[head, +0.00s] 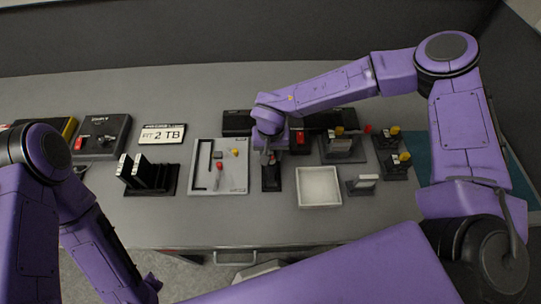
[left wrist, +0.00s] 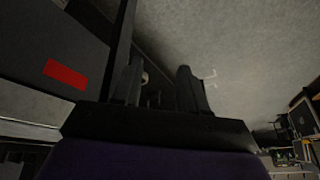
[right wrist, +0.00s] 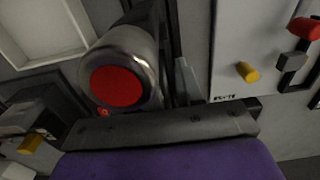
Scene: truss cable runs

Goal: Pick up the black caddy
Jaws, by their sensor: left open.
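A small narrow black holder (head: 271,183), which may be the black caddy, stands between a grey panel and a white tray in the head view. My right gripper (head: 268,152) is directly above it, pointing down. In the right wrist view, a thick cylinder with a metal rim and red end (right wrist: 116,87) hides part of that gripper, so its opening and any contact are unclear. Another black rack (head: 150,178) with upright black and white plates stands left of the panel. My left gripper (left wrist: 158,88) is open and empty, over the floor off the table's front edge.
The grey panel (head: 234,184) carries small red and yellow parts. The white tray (head: 319,187) is empty. Black holders with yellow parts (head: 397,162) stand at the right. A "2 TB" sign (head: 162,134) lies farther back. The front strip of the table is clear.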

